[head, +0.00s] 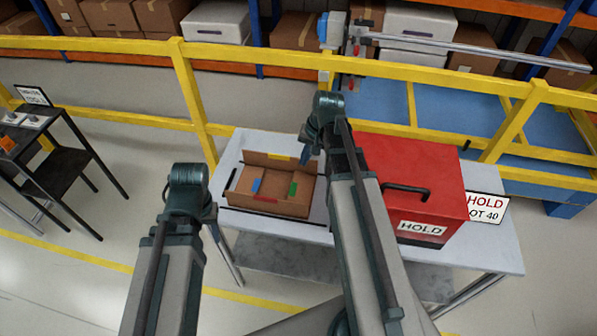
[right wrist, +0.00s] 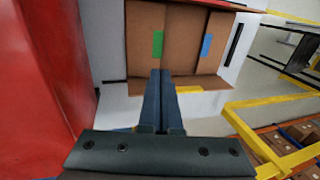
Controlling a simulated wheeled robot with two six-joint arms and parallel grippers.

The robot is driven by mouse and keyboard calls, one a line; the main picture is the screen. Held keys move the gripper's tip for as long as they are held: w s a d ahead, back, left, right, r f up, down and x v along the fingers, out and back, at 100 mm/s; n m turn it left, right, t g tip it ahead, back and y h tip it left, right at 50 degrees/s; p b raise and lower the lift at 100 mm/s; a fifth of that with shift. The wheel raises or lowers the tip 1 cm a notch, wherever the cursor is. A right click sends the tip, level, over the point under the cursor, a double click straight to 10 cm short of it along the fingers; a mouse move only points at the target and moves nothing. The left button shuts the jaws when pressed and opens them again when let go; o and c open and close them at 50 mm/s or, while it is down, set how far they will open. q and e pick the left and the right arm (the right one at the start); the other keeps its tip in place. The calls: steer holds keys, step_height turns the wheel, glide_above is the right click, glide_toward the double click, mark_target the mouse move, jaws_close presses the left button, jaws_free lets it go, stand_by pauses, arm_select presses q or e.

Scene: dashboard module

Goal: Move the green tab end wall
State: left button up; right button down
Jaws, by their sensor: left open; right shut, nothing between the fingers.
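The green tab (head: 293,188) is on the right-hand panel inside the open cardboard box (head: 250,203). That panel looks folded inward, low in the box. In the right wrist view the green tab (right wrist: 157,45) lies just beyond the fingertips. My right gripper (right wrist: 160,74) is shut and empty, its tips over the box's edge near the yellow tab (right wrist: 188,89). In the head view the right gripper (head: 309,148) is partly hidden by its arm, near the box's back right corner. Whether it touches the cardboard is unclear. My left gripper does not show; only its arm does.
A red HOLD case (head: 430,190) stands right of the box on the grey table (head: 480,255). A yellow rail (head: 240,52) runs behind. Clear tabletop is limited.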

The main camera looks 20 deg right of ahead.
mark_target(293, 188)
steer(key=b+x, duration=1.3)
steer(key=shift+a+f, duration=0.1)
steer(key=shift+f, duration=0.3)
steer(key=shift+w+a+f+h, duration=0.2)
steer(key=shift+w+f+h, duration=0.05)
steer(key=shift+h, duration=0.05)
steer(key=shift+w+a+f+g+b, duration=0.1)
steer(key=shift+a+f+g+b, duration=0.15)
steer(key=shift+f+g+b, duration=0.25)
steer(key=shift+r, duration=0.2)
steer(key=shift+r+p, duration=0.65)
steer(key=shift+p, duration=0.1)
